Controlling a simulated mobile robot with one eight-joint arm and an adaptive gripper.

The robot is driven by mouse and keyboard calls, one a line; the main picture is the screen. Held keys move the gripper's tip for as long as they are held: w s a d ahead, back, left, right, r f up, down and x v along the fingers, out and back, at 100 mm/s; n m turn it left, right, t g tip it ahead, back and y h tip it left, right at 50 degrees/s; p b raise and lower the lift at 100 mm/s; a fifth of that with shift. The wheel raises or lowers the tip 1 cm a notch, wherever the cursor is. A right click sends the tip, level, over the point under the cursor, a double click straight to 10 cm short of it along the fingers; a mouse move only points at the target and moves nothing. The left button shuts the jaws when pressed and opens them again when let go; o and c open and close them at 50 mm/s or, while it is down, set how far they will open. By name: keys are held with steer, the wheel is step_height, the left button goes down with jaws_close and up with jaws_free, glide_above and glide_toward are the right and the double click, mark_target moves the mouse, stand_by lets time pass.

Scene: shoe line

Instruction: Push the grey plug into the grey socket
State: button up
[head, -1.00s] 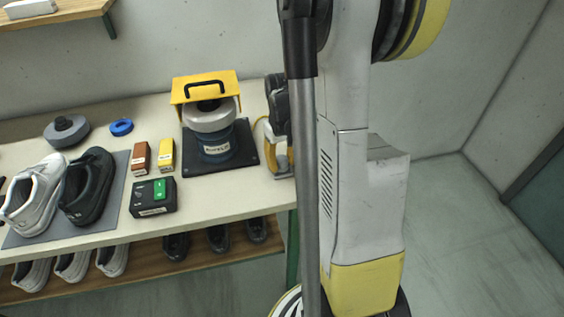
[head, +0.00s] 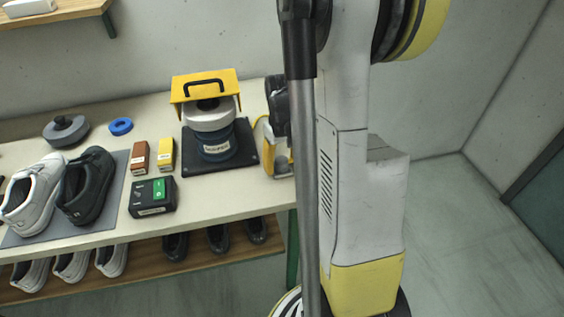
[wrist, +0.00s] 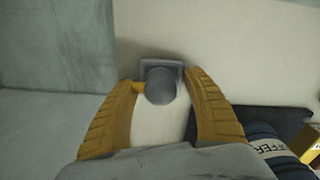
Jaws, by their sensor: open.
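In the wrist view a round grey knob, which looks like the grey plug (wrist: 160,88), stands in front of a square grey plate, which looks like the grey socket (wrist: 158,64). I cannot tell how deep the plug sits in it. My gripper (wrist: 164,80) is open, with one yellow finger on each side of the plug. The left fingertip is very near or touching the plug; a gap shows on the right. In the head view my gripper (head: 277,150) is at the table's right end, partly behind my own arm; plug and socket are hidden there.
A buffer machine (head: 214,146) with a yellow guard stands on a dark base just left of my gripper. A black switch box (head: 150,205), small brown and yellow blocks, and two shoes lie farther left on the table (head: 235,200).

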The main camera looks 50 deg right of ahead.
step_height(320, 180, up, 12)
steer(key=s+a+r+n+t, duration=0.1)
steer(key=s+a+r+t, duration=0.1)
steer(key=a, duration=1)
steer(key=s+a+r+n+t, duration=0.2)
steer(key=a+t, duration=0.3)
steer(key=a, duration=0.8)
steer(key=shift+s+a, duration=0.2)
steer(key=shift+s, duration=0.4)
